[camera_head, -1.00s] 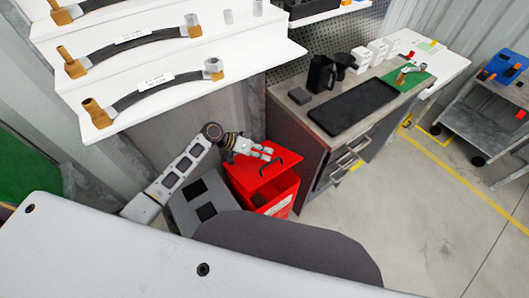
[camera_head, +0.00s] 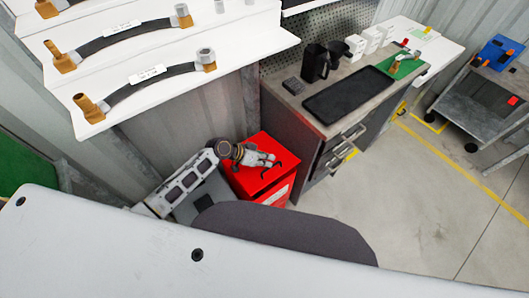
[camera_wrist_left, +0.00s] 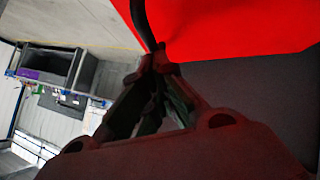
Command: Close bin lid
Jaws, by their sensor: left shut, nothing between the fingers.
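The red bin (camera_head: 283,190) stands on the floor beside the workbench. Its red lid (camera_head: 276,178) lies down over the top, with a black handle on it; I see no opening under it. My left gripper (camera_head: 272,160) is shut and empty, right over the lid near the handle. In the left wrist view the shut fingertips (camera_wrist_left: 160,62) are at the red lid (camera_wrist_left: 225,25), close to a black strip that looks like the handle. Whether they touch it I cannot tell. My right gripper is out of view.
The workbench (camera_head: 290,110) with a black tray (camera_head: 348,102) stands right of the bin. White shelves (camera_head: 240,50) with hoses (camera_head: 150,88) hang above left. A grey box (camera_head: 212,198) is left of the bin. Open floor (camera_head: 400,200) lies to the right.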

